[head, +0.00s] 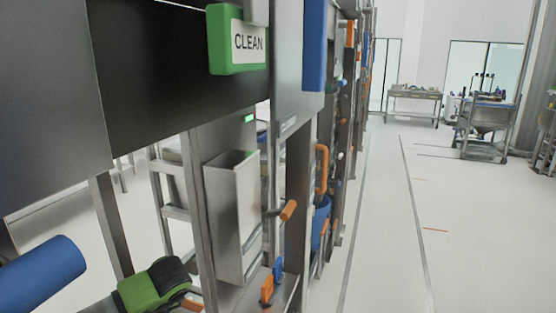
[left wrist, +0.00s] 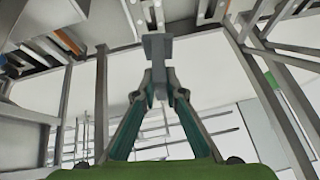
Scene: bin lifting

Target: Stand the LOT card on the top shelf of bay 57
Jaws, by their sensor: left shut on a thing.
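My left gripper (head: 170,282) is at the bottom left of the head view, low in front of the metal rack frame. In the left wrist view its two fingers (left wrist: 160,90) are closed on a narrow grey piece (left wrist: 157,48) with a wider flat top. I cannot tell whether this piece is the LOT card. No lettering reading LOT and no bay number 57 can be made out. A green block with a white CLEAN label (head: 248,42) is on the rack at the upper middle. My right gripper is not in view.
A steel box (head: 232,215) hangs on the rack, with orange handles (head: 288,210) sticking out beside it. A dark panel (head: 170,60) fills the upper left. The aisle floor (head: 390,230) on the right is clear. Carts (head: 487,125) stand far back.

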